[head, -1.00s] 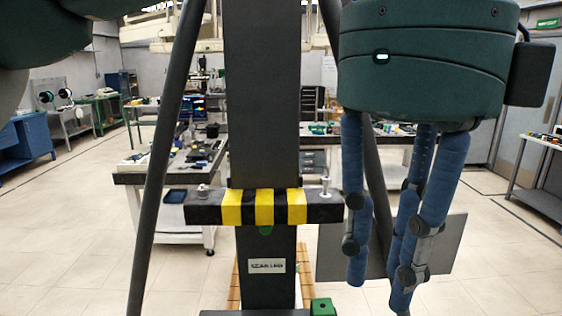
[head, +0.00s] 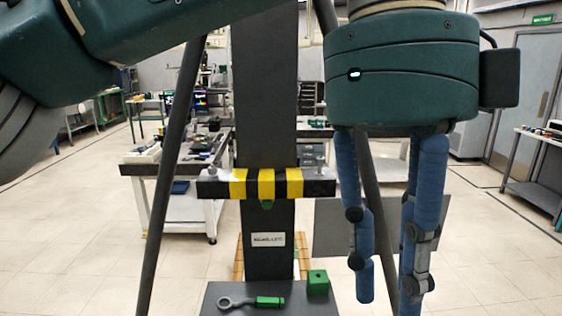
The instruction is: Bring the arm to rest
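My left gripper (head: 388,288), a dark green body with blue padded fingers, hangs pointing down on the right side of the head view. The fingers hang to the right of a dark upright column (head: 266,110) with a yellow-and-black striped crossbar (head: 267,184). They look apart from both. My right gripper is not in view.
The column's dark base (head: 222,292) carries a ring-ended tool with a green handle (head: 268,302) and a green block (head: 318,281). A grey panel (head: 330,225) stands behind the fingers. Slanted dark struts flank the column.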

